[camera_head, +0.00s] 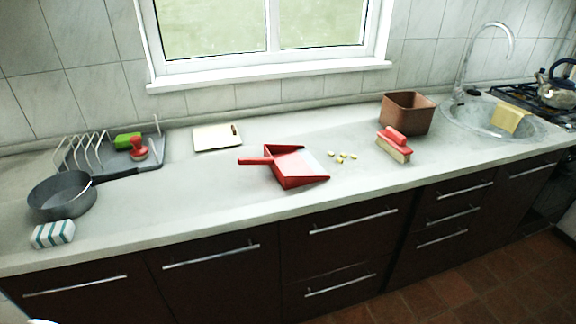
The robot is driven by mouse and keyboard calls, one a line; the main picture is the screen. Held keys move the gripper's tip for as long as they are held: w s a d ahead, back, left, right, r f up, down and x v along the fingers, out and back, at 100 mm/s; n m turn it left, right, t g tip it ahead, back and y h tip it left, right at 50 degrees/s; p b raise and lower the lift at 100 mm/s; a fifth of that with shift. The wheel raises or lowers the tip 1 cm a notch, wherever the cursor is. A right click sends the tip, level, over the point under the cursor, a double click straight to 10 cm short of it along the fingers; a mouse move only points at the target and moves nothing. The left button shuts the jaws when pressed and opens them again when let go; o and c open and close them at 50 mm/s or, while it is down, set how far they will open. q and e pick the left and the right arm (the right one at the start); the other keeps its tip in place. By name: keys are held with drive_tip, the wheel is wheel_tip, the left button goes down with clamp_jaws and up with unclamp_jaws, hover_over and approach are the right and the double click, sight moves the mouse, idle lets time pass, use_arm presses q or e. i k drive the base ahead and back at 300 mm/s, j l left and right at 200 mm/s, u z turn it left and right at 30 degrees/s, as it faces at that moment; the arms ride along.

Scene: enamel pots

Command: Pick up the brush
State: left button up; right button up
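A brush (394,146) with a red top and handle and pale bristles rests on the light counter, right of centre, just in front of a brown bin. A second, smaller brush-like item (138,148) with a red knob stands on the grey dish rack at the left; I cannot tell exactly what it is. A red dustpan (290,166) lies on the counter left of the larger brush, its handle pointing left. Several small yellow pieces (342,157) lie between the dustpan and that brush.
The brown bin (407,114) stands behind the brush. A sink (492,121) with a yellow cloth is at the right, near a kettle (556,86). A grey pan (62,196), striped sponge (53,234) and white board (217,138) are at the left. The front counter strip is mostly clear.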

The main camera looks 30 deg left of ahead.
sight(391, 142)
drive_tip(key=i+u, duration=0.15)
drive_tip(key=u, duration=0.25)
drive_tip(key=i+u, duration=0.15)
drive_tip(key=u, duration=0.25)
drive_tip(key=i+l+u, duration=0.1)
drive_tip(key=u, duration=0.25)
drive_tip(key=i+l+u, duration=0.35)
drive_tip(key=i+l, duration=0.6)
drive_tip(key=l, duration=0.15)
drive_tip(key=z, duration=1.3)
drive_tip(key=l+u, duration=0.3)
drive_tip(key=u, duration=0.2)
drive_tip(key=k, duration=0.05)
